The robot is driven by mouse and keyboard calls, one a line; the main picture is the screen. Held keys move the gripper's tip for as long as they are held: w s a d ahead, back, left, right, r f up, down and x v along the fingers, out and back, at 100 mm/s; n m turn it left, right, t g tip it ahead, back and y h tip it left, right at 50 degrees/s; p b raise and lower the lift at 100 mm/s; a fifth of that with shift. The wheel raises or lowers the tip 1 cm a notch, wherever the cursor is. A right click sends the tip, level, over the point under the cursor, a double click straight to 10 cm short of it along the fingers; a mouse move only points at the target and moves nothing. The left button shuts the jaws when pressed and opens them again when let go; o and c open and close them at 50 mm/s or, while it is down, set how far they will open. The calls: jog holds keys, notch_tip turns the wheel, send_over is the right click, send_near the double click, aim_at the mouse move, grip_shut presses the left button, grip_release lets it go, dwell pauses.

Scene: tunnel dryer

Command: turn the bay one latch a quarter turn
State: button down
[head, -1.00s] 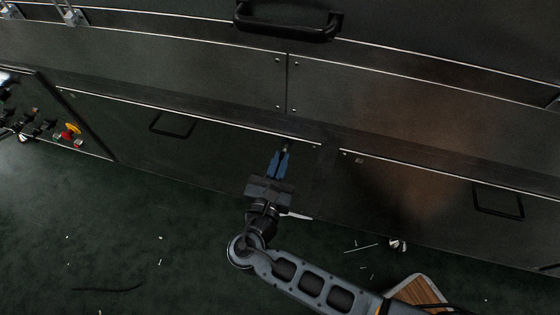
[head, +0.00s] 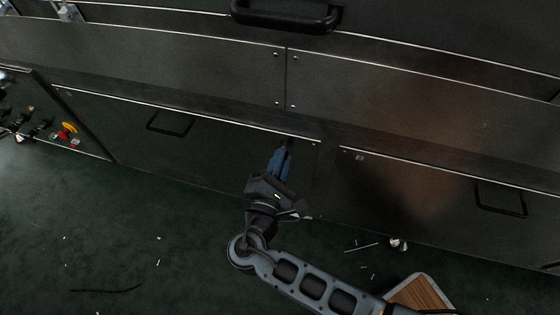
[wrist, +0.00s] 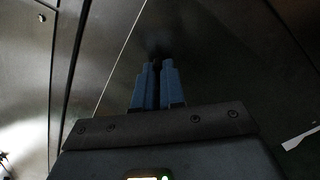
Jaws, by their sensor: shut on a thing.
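The bay one latch (head: 288,142) is a small dark piece near the upper right corner of the lower left panel (head: 215,150). My gripper (head: 285,151) reaches up to it from below, and its blue fingers are closed together on it. In the wrist view the fingers (wrist: 157,66) point away at the panel, with a dark, blurred latch (wrist: 158,50) at their tips. The fingers hide most of the latch, so I cannot tell its exact angle.
The lower left panel has a dark handle (head: 169,123); the lower right panel has another handle (head: 500,198). A small square fitting (head: 360,157) sits on the right panel. A control box with a yellow and red button (head: 68,130) stands left. A wooden-topped object (head: 420,294) and scraps lie on the green floor.

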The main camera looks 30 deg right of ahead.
jog(key=shift+s+f+m+b, duration=0.15)
jog(key=shift+m+b, duration=0.95)
jog(key=shift+m, duration=1)
jog(key=shift+w+f+m+b, duration=0.1)
jog(key=shift+m+b, duration=0.95)
jog(key=shift+m, duration=1.05)
jog(key=c, duration=1.2)
grip_release()
jog(key=shift+r, duration=0.1)
jog(key=shift+p+v, duration=0.8)
jog(key=shift+v, duration=3.1)
